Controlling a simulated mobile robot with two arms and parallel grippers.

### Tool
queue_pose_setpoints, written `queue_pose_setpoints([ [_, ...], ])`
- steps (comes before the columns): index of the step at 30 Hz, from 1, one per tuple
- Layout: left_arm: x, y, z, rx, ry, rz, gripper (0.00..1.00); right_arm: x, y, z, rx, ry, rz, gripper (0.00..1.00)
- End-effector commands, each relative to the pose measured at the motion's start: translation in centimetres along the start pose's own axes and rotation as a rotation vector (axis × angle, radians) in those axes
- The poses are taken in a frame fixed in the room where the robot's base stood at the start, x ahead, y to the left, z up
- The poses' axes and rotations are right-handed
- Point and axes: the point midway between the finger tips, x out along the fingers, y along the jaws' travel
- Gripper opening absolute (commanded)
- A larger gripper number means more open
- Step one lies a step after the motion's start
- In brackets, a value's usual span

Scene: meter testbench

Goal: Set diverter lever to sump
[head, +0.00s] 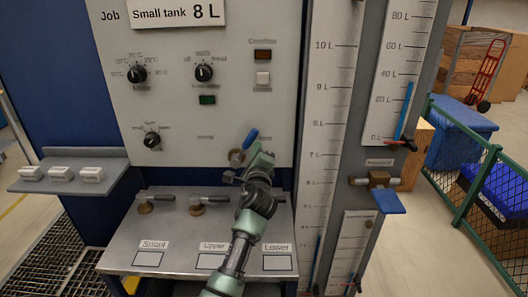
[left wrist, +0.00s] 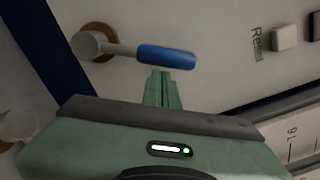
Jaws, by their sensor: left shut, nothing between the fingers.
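A lever with a blue handle (head: 250,138) and a brass round pivot sits low on the grey panel; in the head view its handle points up and to the right. The handle also shows in the left wrist view (left wrist: 166,57), with the pivot (left wrist: 93,42) to its left. My left gripper (head: 255,152) is shut and empty, just below the blue handle. In the left wrist view its fingertips (left wrist: 160,76) lie close under the handle; I cannot tell whether they touch. I cannot read any sump marking. My right gripper is not in view.
Black knobs (head: 204,73) and buttons sit higher on the panel. Tall gauges (head: 330,100) and another blue-handled brass valve (head: 389,201) are at the right. A small shelf (head: 70,172) juts out at the left.

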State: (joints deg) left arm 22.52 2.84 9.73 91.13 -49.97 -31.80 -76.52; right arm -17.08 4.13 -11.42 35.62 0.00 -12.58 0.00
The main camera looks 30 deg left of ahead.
Motion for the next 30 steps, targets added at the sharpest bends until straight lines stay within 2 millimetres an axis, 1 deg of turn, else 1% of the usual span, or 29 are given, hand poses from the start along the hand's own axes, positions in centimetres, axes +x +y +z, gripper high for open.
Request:
queue_pose_setpoints([
  [14, 0.0, 0.0, 0.3, -0.005, 0.000, 0.001, 0.00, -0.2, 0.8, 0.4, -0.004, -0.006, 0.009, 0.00],
  [30, 0.1, -0.3, 1.8, -0.132, -0.002, 0.007, 0.00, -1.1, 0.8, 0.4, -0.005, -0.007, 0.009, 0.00],
])
